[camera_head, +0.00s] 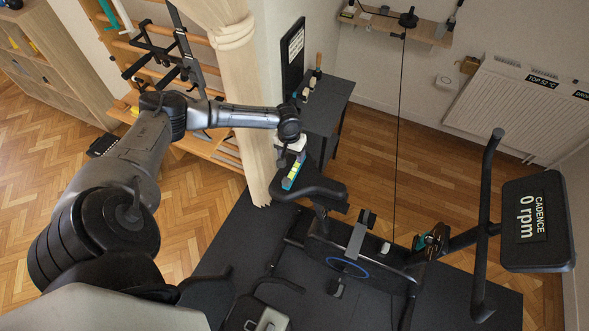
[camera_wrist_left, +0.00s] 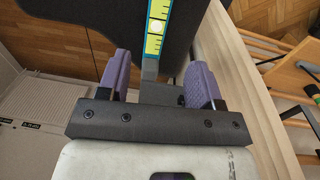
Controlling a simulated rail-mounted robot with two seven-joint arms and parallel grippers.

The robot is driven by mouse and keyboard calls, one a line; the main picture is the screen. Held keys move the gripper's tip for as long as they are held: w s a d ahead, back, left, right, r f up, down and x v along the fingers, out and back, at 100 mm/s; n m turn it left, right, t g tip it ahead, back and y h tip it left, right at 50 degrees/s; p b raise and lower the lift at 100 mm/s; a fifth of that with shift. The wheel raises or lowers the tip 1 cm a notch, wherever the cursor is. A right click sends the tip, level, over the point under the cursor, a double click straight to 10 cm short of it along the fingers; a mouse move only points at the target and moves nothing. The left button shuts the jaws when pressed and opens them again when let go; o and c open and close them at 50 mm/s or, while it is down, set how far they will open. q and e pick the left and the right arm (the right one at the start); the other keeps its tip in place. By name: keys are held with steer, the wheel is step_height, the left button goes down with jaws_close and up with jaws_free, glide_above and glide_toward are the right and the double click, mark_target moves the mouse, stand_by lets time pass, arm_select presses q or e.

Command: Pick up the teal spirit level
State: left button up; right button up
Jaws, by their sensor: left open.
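In the left wrist view the spirit level (camera_wrist_left: 157,28) runs up from the gap between the fingers to the top edge. My left gripper (camera_head: 291,155) is at the near-column end of the level, over the saddle. In the wrist view its two purple-padded fingers (camera_wrist_left: 160,80) are wide apart, with nothing gripped. The level's lower end is hard to make out there. I cannot tell the height between fingers and level. My right gripper is not in view.
A pale fluted column (camera_head: 240,95) stands close beside my left forearm. A dark cabinet (camera_head: 325,105) is behind the saddle. The exercise bike's console (camera_head: 538,220) and handlebar (camera_head: 487,210) stand to the right. Wooden wall bars (camera_head: 190,150) are behind the arm.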

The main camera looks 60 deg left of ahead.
mark_target(294, 170)
arm_select(q)
steer(key=shift+f, duration=1.45)
steer(key=f, duration=0.2)
steer(key=d+f+p, duration=0.1)
steer(key=f, duration=0.1)
steer(key=shift+w+f, duration=0.2)
steer(key=shift+f, duration=0.4)
steer(key=shift+c, duration=0.2)
jaws_close()
steer(key=shift+r, duration=0.1)
